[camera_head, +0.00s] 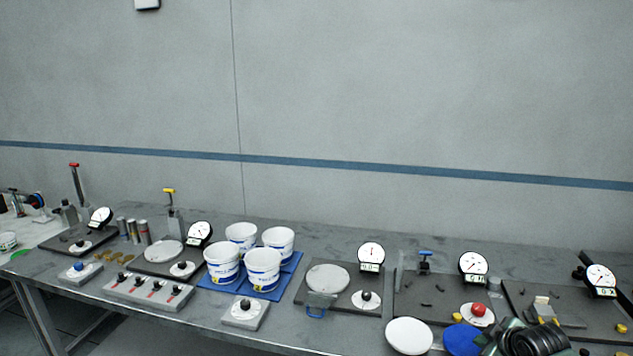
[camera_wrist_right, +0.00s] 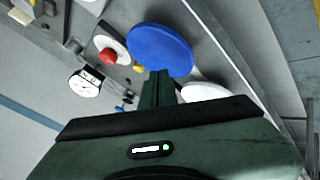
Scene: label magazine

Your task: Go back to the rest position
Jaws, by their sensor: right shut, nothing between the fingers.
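My right gripper (camera_head: 490,342) is dark green and black and shows at the lower right of the head view, over the front edge of the bench. In the right wrist view its fingers (camera_wrist_right: 158,78) are together with nothing between them. A blue disc (camera_head: 462,340) lies just left of the fingers in the head view; the disc also shows in the wrist view (camera_wrist_right: 160,50), beyond the fingertips. My left gripper is not in view.
A grey bench (camera_head: 340,240) carries several gauges, a red knob (camera_head: 478,310) and a white disc (camera_head: 409,336) near the right arm. White tubs (camera_head: 263,268) stand on a blue mat (camera_head: 291,274) mid-bench. The wall behind is bare above the gauges.

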